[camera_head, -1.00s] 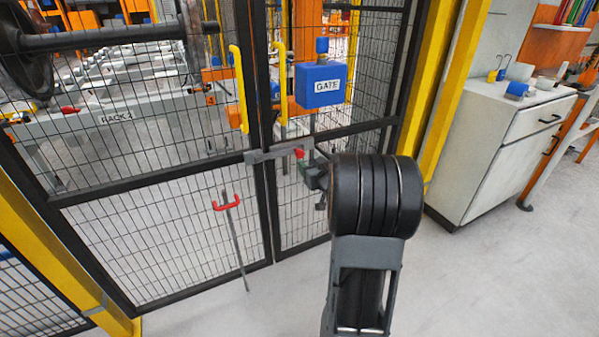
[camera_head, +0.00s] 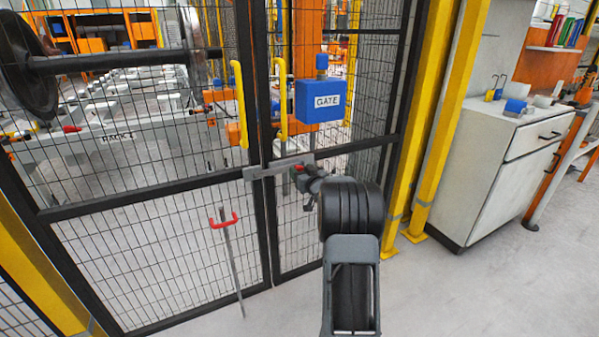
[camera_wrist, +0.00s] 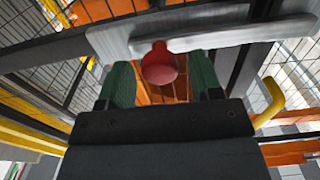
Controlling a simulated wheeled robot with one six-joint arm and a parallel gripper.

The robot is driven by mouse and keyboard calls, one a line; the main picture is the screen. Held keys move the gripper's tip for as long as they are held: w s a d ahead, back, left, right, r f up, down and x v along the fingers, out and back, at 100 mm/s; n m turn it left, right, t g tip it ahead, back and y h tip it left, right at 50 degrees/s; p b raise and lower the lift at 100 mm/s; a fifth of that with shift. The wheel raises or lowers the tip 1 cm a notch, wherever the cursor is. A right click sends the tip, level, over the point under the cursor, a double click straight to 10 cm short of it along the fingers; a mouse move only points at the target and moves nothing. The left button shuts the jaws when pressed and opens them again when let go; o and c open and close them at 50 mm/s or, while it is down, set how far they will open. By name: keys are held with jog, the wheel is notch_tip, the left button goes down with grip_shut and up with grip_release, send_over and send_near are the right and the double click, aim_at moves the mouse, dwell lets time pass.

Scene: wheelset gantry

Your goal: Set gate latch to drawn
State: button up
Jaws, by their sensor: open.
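The gate latch is a grey horizontal bar (camera_head: 272,167) across the meeting stiles of the black mesh gate. Its red knob (camera_wrist: 159,64) stands between the two green fingers of my gripper (camera_wrist: 160,84) in the wrist view, with gaps on both sides. The grey latch bar (camera_wrist: 200,32) runs across just beyond the fingertips. In the head view my gripper (camera_head: 303,176) is at the right end of the bar, partly hidden by my dark wrist. The gripper is open and holds nothing.
A blue box marked GATE (camera_head: 321,100) is above the latch. Yellow handles (camera_head: 239,104) stand on the gate leaves. A rod with a red fork top (camera_head: 229,250) leans before the gate. A white cabinet (camera_head: 500,165) is at right.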

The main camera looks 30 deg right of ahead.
jog(key=shift+w, duration=0.8)
jog(key=shift+c, duration=0.2)
grip_shut()
